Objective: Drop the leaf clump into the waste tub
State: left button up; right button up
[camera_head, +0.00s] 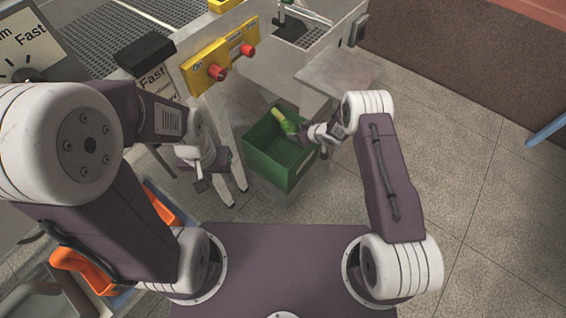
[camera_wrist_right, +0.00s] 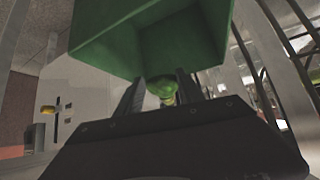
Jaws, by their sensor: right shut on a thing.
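The green leaf clump (camera_head: 284,121) is held in my right gripper (camera_head: 300,129), over the far part of the open waste tub. It also shows between the two fingers in the right wrist view (camera_wrist_right: 161,87). The waste tub (camera_head: 262,168) is a green box on the floor, and its green wall fills the top of the right wrist view (camera_wrist_right: 150,42). I cannot tell the clump's exact height above the tub. My left gripper (camera_head: 201,180) hangs to the left of the tub, apart from it; its fingers are too small to read.
A metal machine with a yellow panel (camera_head: 218,58) and red knobs stands behind the tub, its legs close to the tub's left side. A grey shelf (camera_head: 338,72) juts out behind the tub. Orange bins (camera_head: 85,268) lie at lower left.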

notch_tip(320, 180, down, 6)
jog(key=b, duration=0.4)
jog(key=shift+b, duration=0.35)
jog(key=o, duration=1.5)
jog(key=shift+c, duration=0.2)
jog(key=p+v, duration=0.1)
jog(key=v, duration=0.8)
jog(key=shift+p, duration=0.35)
